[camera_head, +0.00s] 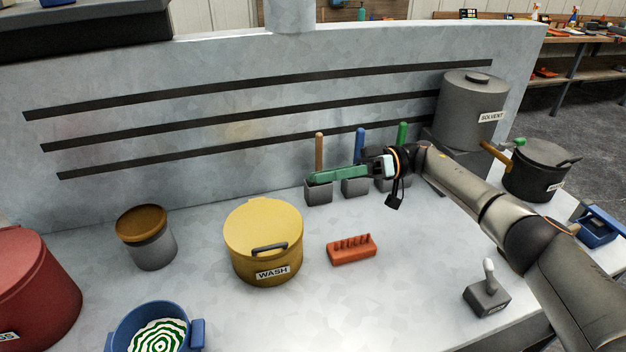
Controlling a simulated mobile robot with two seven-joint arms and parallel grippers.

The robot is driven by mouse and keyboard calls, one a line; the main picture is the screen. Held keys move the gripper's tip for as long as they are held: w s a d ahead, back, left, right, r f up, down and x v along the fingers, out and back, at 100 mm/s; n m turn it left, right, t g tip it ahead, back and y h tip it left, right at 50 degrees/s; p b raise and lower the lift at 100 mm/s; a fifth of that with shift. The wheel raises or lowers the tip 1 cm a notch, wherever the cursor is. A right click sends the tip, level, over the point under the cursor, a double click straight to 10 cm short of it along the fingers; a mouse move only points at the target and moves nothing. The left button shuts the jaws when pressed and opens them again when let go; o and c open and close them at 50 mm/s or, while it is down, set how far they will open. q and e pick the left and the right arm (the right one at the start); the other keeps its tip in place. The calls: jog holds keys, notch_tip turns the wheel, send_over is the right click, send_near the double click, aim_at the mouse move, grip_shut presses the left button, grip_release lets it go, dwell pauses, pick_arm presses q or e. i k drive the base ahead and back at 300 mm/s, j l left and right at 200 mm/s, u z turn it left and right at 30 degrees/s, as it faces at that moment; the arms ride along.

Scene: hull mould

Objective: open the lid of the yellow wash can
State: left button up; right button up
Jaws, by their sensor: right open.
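The yellow wash can (262,262) stands on the pale bench left of centre, with a "WASH" label on its front. Its yellow lid (258,222) lies flat on top and looks closed. A dark bar handle (270,248) sits near the lid's front edge. My right gripper (318,178) reaches in from the right and is open, with green fingers pointing left. It is up and to the right of the can, apart from it, in front of the small grey holders. No object shows between its fingers. My left gripper is not in view.
Grey holders (318,196) with coloured handles stand by the back panel. An orange rack (352,250) sits right of the can, a brown-lidded grey pot (152,250) left. A blue tub (190,335) and red drum (40,285) are front left; a solvent tank (465,115) stands right.

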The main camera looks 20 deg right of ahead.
aim_at(261, 227)
jog(key=k, duration=1)
